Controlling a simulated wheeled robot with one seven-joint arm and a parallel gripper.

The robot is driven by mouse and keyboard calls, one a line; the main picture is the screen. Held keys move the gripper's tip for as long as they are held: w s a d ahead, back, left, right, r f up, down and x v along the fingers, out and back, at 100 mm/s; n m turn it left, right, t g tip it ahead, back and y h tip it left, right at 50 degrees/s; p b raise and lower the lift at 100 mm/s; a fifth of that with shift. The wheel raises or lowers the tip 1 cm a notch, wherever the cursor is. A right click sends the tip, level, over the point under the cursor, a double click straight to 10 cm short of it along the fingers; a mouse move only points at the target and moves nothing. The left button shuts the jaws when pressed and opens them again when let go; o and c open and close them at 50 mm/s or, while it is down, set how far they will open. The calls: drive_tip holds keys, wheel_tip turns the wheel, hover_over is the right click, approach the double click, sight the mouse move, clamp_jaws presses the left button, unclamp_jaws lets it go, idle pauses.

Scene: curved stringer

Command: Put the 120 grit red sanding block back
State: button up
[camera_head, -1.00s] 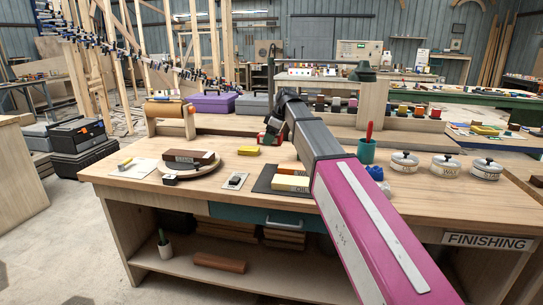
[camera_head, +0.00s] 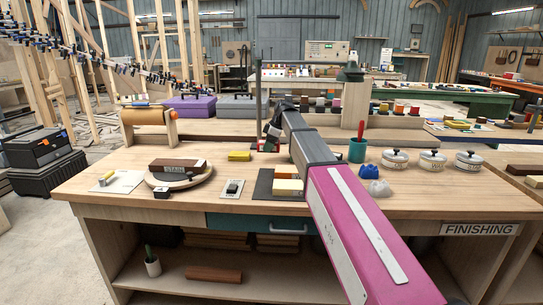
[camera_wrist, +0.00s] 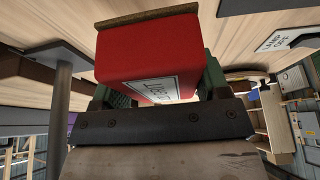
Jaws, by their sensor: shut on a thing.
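The red sanding block (camera_wrist: 150,70) fills the middle of the wrist view, with a brown gritty face along its upper edge and a white label whose print I cannot read surely. My gripper (camera_wrist: 160,84) is shut on it, with a dark green finger at each side. In the head view my gripper (camera_head: 268,138) is above the rear part of the finishing bench, and a small red patch of the block (camera_head: 260,146) shows by it. The arm covers much of that area. I cannot tell which spot is the block's own place.
On the bench (camera_head: 130,215) are a yellow block (camera_head: 239,156), a dark mat with pale blocks (camera_head: 288,186), a round stand with a brown block (camera_head: 178,165), a green cup (camera_head: 357,150) and several lidded tins (camera_head: 395,158).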

sight(270, 161)
drive_tip(key=shift+w+d+f, duration=0.35)
drive_tip(key=shift+w+f, duration=0.05)
drive_tip(key=shift+w, duration=0.2)
drive_tip(key=shift+w+d+f, duration=0.3)
drive_tip(key=shift+w+f, duration=0.1)
drive_tip(key=shift+w, duration=0.15)
drive_tip(key=shift+f, duration=2)
drive_tip(key=shift+f, duration=0.2)
drive_tip(key=o, duration=0.9)
drive_tip(key=shift+f, duration=0.1)
drive_tip(key=shift+s, duration=0.15)
drive_tip(key=shift+s+f, duration=0.15)
drive_tip(key=v, duration=1.2)
drive_tip(key=shift+w+r, duration=0.3)
drive_tip(key=shift+r, duration=0.2)
